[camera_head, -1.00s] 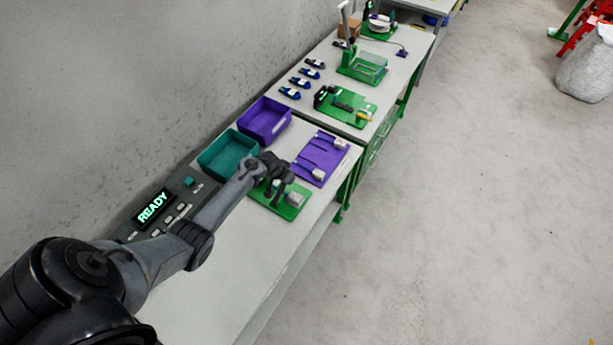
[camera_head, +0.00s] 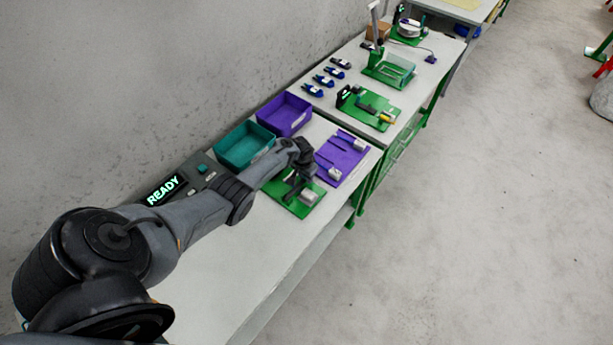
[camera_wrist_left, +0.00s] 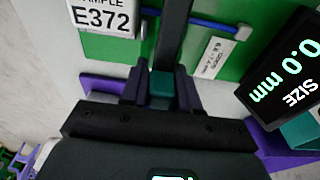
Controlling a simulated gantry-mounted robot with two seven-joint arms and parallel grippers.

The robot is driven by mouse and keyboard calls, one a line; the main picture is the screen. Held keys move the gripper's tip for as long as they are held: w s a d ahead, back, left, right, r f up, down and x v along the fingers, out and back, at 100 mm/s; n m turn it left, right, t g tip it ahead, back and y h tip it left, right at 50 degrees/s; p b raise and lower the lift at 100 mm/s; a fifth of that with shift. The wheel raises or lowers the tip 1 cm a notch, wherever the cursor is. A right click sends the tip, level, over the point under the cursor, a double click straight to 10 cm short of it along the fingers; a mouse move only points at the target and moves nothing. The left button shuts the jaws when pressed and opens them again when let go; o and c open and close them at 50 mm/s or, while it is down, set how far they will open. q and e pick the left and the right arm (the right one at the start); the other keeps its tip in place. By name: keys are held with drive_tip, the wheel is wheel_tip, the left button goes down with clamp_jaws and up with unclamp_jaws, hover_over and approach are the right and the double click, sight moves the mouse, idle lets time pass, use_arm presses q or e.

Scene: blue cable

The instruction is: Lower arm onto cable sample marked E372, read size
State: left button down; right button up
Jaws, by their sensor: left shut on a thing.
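A white tag reading E372 (camera_wrist_left: 103,16) is at the upper left of the left wrist view. A blue cable (camera_wrist_left: 212,23) runs from it across the green board (camera_wrist_left: 225,55) and passes behind a dark lever arm (camera_wrist_left: 173,40). My left gripper (camera_wrist_left: 160,88) is shut on the lever arm's teal end (camera_wrist_left: 161,84). I cannot tell whether the lever arm touches the cable. A tilted display (camera_wrist_left: 290,72) reads SIZE 0.0 mm. In the head view my left gripper (camera_head: 297,183) is over the green board (camera_head: 283,197). My right gripper is not in view.
A teal bin (camera_head: 240,147) and a purple bin (camera_head: 284,115) stand along the wall. A purple board (camera_head: 342,158) lies just beyond the green one. A console reading READY (camera_head: 163,190) is behind my arm. The near bench top is clear.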

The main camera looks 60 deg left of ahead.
use_arm(q)
drive_tip(key=shift+s+f, duration=0.2)
drive_tip(key=shift+f, duration=0.05)
drive_tip(key=c, duration=1.3)
unclamp_jaws()
drive_tip(key=o, duration=0.4)
drive_tip(key=shift+s+d, duration=0.1)
drive_tip(key=shift+s, duration=0.1)
drive_tip(key=shift+w, duration=0.15)
drive_tip(key=shift+r, duration=0.1)
drive_tip(key=r+p, duration=0.1)
drive_tip(key=r, duration=0.2)
drive_tip(key=r+p, duration=0.2)
drive_tip(key=r, duration=0.1)
drive_tip(key=s+r+p, duration=0.1)
drive_tip(key=r+p, duration=0.1)
drive_tip(key=r, duration=0.1)
drive_tip(key=shift+d, duration=0.15)
drive_tip(key=shift+s+r, duration=0.2)
drive_tip(key=shift+r, duration=0.6)
drive_tip(key=shift+s, duration=0.1)
